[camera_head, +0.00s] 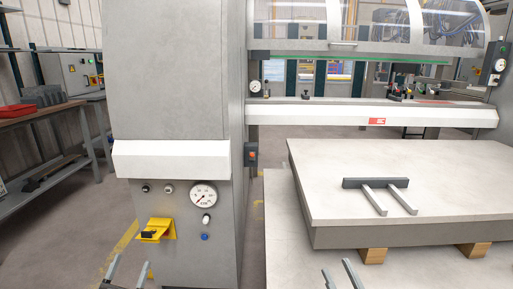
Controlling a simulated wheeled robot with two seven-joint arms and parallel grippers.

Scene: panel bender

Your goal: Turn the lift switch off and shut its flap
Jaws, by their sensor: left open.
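A yellow flap (166,226) sits low on the front of the grey machine column and stands out from it, apparently open. A small black switch part (148,234) shows at its left; I cannot tell whether it is on or off. My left gripper (131,262) is at the bottom edge of the picture, below the flap and apart from it, its two fingers spread and empty. My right gripper (335,266) is at the bottom edge in front of the sheet stack, its fingers apart and empty. Both gripper bodies are cut off by the frame.
The column holds a round gauge (203,195), a white knob (207,218) and a blue button (205,236). A pale sheet stack (450,165) on wooden blocks fills the right; a dark bar with two grey prongs (375,184) lies on it. A workbench (45,115) stands left.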

